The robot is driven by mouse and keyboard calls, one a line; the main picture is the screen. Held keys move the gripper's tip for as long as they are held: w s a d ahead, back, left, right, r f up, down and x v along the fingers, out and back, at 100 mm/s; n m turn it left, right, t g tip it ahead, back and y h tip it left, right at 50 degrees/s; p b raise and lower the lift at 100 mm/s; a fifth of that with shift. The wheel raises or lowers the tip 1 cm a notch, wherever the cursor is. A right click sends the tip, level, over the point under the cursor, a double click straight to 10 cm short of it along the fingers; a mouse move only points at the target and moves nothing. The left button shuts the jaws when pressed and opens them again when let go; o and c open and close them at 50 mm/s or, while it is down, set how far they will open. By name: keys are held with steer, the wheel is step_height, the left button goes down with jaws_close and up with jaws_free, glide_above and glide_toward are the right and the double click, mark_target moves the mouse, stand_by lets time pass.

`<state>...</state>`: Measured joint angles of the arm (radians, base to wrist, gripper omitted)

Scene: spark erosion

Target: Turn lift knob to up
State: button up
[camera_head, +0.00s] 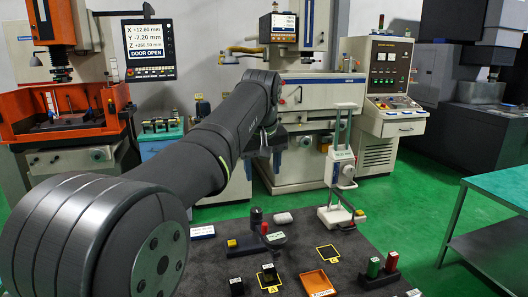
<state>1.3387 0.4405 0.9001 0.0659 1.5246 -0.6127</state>
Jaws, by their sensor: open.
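A white lift stand (331,152) with a tall frame and a flat base stands on the dark mat, right of centre. A pale round knob (348,172) shows on its carriage, under a small label. The setting of the knob is too small to read. My gripper (264,160) is at the end of my dark arm, left of the lift stand and pointing down. It is open and apart from the knob, and no held thing shows. The arm hides part of the gripper and the scene behind it.
The dark mat (300,245) holds an orange tray (317,283), a yellow-framed square (327,252), a red and green block holder (380,268) and several small parts. A white machine (305,110) and its control cabinet (388,70) stand behind. A green-topped table (505,187) stands at right.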

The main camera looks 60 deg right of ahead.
steer(key=shift+m+t+h, duration=0.3)
steer(key=shift+t, duration=0.5)
steer(key=shift+s+r, duration=0.2)
steer(key=shift+r, duration=1.95)
steer(key=n+g+h, duration=1.1)
steer(key=n+g, duration=0.3)
steer(key=n, duration=0.5)
glide_toward(255, 210)
steer(key=x, duration=1)
steer(key=shift+d+f, duration=0.1)
steer(key=shift+f, duration=0.1)
steer(key=shift+c, duration=0.2)
